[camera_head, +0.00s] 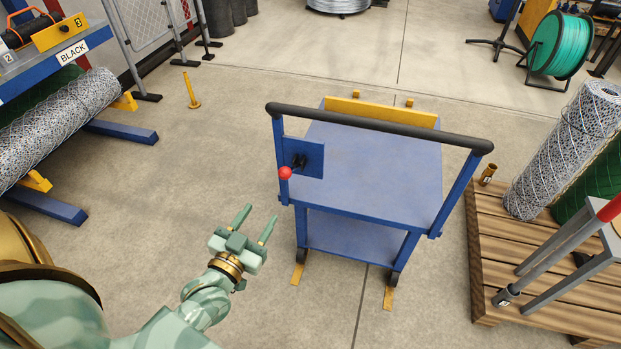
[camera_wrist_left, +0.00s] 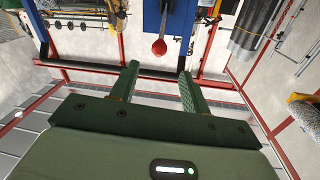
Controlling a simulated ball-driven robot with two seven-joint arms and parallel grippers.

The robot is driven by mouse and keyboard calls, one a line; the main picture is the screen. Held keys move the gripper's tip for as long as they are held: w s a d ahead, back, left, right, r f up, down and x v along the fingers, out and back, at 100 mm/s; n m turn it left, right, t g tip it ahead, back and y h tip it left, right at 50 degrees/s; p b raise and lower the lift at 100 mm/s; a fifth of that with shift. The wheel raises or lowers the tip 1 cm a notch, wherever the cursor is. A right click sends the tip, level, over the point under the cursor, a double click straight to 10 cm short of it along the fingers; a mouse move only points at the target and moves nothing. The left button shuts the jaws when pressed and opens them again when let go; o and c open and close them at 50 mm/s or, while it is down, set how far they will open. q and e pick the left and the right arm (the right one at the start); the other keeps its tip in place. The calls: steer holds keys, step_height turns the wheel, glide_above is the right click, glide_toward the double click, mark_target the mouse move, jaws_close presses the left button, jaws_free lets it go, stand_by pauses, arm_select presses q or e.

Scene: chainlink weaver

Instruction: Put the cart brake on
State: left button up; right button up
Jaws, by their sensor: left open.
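The blue cart (camera_head: 375,165) stands in the middle of the head view, with a black push bar (camera_head: 380,124) along its near top. A blue plate (camera_head: 312,153) on its left post carries a black pivot and a short lever ending in a red knob (camera_head: 285,173). The knob sits lower left of the pivot. My left gripper (camera_head: 260,212) is open and empty, below and left of the knob, apart from it. In the left wrist view the red knob (camera_wrist_left: 159,47) shows beyond the open fingers, roughly between them. My right gripper is not in view.
A wooden pallet (camera_head: 490,250) with mesh rolls (camera_head: 565,150) and a grey frame stands close on the cart's right. A blue rack (camera_head: 120,131) with a mesh roll is at left. A yellow post (camera_head: 191,92) stands on the floor. Floor left of the cart is clear.

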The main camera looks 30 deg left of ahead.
mark_target(288, 171)
arm_select(q)
steer(key=w+b, duration=0.1)
steer(key=w, duration=0.4)
steer(key=w+a+b, duration=0.1)
steer(key=w, duration=0.4)
steer(key=w+a+b, duration=0.1)
steer(key=w+b, duration=0.1)
steer(key=w, duration=0.3)
steer(key=shift+f, duration=0.3)
steer(key=shift+w+a+r, duration=0.1)
steer(key=shift+w, duration=0.45)
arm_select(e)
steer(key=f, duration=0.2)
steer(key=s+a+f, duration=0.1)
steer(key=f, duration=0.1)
